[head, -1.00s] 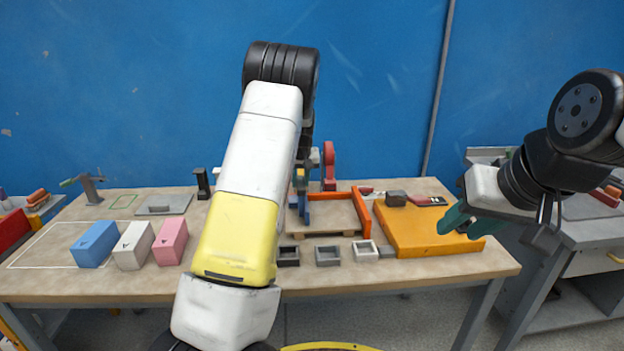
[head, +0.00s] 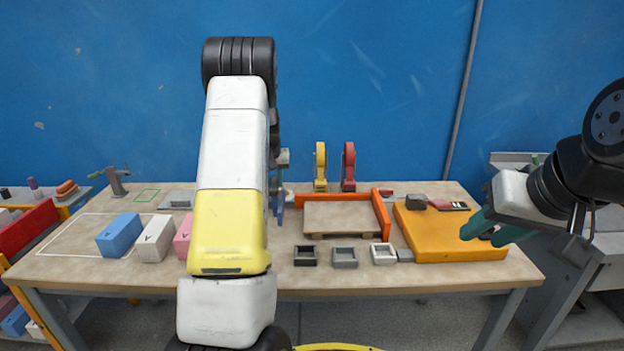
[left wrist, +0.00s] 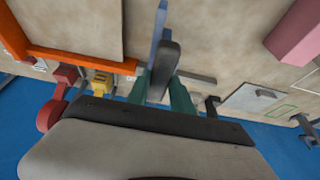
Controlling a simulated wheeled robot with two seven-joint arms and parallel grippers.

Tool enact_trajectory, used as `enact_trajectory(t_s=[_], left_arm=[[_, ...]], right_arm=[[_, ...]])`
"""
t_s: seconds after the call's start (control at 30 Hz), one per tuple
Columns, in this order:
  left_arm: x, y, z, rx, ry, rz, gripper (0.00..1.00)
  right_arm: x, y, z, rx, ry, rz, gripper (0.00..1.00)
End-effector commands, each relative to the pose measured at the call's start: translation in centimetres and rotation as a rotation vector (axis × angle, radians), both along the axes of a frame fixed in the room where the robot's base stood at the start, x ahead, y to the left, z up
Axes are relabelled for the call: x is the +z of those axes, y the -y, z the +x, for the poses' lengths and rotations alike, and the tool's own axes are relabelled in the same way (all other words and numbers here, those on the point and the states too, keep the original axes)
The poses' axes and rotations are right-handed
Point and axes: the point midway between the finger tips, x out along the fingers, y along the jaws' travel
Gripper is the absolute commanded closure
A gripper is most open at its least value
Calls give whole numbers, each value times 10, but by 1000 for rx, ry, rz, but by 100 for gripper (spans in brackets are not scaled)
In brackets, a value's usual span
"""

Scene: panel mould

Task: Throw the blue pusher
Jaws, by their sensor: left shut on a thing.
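The blue pusher (left wrist: 158,28) shows in the left wrist view as a blue bar with a dark grey handle. My left gripper (left wrist: 160,84) has its green fingers shut on that handle. In the head view, my left arm hides most of the gripper, and a thin part of the blue pusher (head: 280,202) shows just left of the mould. The mould has orange side bars (head: 382,215) around a tan panel (head: 340,216). My right gripper (head: 486,236) is open and empty beside the orange slab at the right.
A yellow clamp (head: 320,166) and a red clamp (head: 348,166) stand behind the mould. Several small trays (head: 344,257) line the front. Blue (head: 118,236), white (head: 155,240) and pink (head: 183,238) blocks stand at left. A red bin (head: 28,228) is off the table's left end.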

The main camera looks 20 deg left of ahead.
Motion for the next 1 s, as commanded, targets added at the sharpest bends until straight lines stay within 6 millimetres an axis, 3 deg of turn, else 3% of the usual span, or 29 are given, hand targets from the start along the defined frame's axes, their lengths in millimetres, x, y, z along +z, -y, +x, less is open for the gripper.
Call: enact_trajectory(t_s=[0.1, 0.3, 0.73, 0.77, 0.8, 0.87, 1.0], left_arm=[[0, -24, -7, 4, -1, -1, 100], [0, -44, -13, 2, 0, -1, 100], [0, -51, -15, 2, -1, 4, 100], [0, -51, -15, 2, -1, 4, 69], [0, -52, -15, 2, -1, 4, 61], [0, -51, -15, 2, -1, 4, 51], [0, -50, -14, 1, -1, 2, 51]], right_arm=[[0, 0, 0, 0, 0, 0, 64], [0, 0, 0, 0, 0, 0, 64], [0, 0, 0, 0, 0, 0, 64], [0, 0, 0, 0, 0, 0, 64], [0, 0, 0, 0, 0, 0, 64], [0, 0, 0, 0, 0, 0, 64], [0, 0, 0, 0, 0, 0, 64]])
